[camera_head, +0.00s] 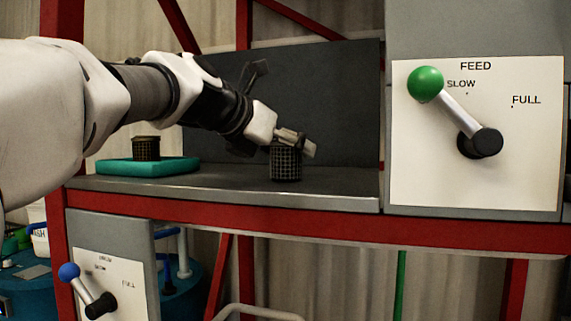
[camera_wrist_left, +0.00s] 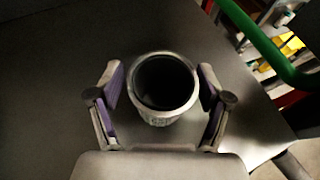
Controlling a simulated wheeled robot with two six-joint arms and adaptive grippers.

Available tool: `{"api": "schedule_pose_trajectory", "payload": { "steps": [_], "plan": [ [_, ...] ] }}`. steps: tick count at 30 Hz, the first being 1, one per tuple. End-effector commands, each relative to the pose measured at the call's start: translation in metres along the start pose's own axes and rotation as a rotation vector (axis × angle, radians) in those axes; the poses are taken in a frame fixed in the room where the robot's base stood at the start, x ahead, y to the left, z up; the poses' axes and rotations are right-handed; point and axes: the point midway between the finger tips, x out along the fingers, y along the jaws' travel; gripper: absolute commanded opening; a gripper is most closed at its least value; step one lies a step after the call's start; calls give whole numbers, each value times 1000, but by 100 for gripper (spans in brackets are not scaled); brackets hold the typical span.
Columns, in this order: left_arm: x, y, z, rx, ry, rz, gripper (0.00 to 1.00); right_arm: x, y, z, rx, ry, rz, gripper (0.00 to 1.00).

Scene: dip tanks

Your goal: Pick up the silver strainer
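The silver strainer (camera_head: 286,165), a small round mesh basket, stands upright on the grey shelf in the head view. In the left wrist view its pale rim and dark inside (camera_wrist_left: 165,85) lie between the two fingers. My left gripper (camera_head: 296,143) is at the strainer's top, coming in from the left. In the left wrist view my left gripper (camera_wrist_left: 161,80) is open, with one finger on each side of the strainer. A narrow gap shows at the left finger; the right finger is very close, and contact there is unclear. My right gripper is not in view.
A darker brownish mesh basket (camera_head: 145,148) stands on a teal tray (camera_head: 148,167) at the shelf's left. A dark panel (camera_head: 340,110) rises behind the shelf (camera_head: 240,190). A FEED lever panel (camera_head: 535,150) stands at right. The shelf right of the strainer is clear.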

Motion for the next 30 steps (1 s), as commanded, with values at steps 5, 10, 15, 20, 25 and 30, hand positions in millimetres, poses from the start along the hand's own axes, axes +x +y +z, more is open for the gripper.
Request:
{"api": "schedule_pose_trajectory", "payload": {
  "steps": [5,10,15,20,25,30],
  "plan": [
    [0,0,0,0,0,0,16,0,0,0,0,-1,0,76],
    [0,0,0,0,0,0,16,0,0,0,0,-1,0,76],
    [-1,0,1,0,2,0,16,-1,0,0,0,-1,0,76],
    [-5,0,12,1,1,-1,16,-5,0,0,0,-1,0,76],
    [-15,1,34,1,-1,-1,16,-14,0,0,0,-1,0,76],
    [-45,-4,19,-1,-2,1,16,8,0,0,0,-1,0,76]
  ]
}}
